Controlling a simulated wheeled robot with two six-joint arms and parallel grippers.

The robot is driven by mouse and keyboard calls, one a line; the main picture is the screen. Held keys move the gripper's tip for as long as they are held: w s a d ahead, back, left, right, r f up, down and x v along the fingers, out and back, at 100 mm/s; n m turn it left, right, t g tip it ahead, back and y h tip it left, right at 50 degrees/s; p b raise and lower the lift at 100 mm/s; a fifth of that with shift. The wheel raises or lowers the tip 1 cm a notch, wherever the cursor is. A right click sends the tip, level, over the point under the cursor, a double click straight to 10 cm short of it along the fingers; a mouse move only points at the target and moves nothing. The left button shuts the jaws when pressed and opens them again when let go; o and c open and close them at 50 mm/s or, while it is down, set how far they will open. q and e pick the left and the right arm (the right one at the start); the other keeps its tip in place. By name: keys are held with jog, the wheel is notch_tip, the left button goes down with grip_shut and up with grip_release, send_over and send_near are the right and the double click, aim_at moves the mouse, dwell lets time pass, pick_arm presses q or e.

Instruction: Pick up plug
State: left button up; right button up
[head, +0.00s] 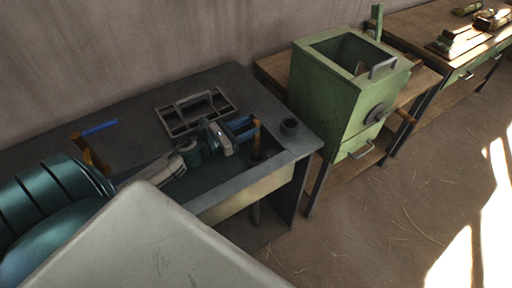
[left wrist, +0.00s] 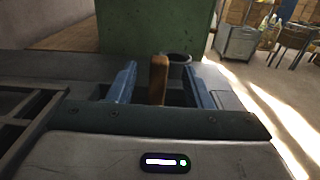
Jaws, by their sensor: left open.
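The plug (head: 256,140) looks like an upright brown wooden peg at the right end of the dark basin (head: 188,190) in the grey table. In the left wrist view the plug (left wrist: 158,80) stands between the two blue fingers, with a gap on each side. My left gripper (head: 243,128) is open and empty, reaching in from the left over the basin. Its fingers (left wrist: 157,85) point towards the plug without visibly touching it. The plug's lower end is hidden in the left wrist view.
A dark grid rack (head: 197,110) lies behind the gripper. A green metal box (head: 335,95) stands to the right.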

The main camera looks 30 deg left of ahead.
aim_at(253, 122)
pick_arm(q)
jog(key=p+x, duration=0.2)
jog(key=x, duration=0.1)
jog(key=shift+w+r, duration=0.15)
jog(key=shift+r, duration=0.05)
jog(key=shift+w+d+f+p, duration=0.2)
jog(key=shift+w+p, duration=0.1)
jog(key=shift+w, duration=0.1)
grip_shut()
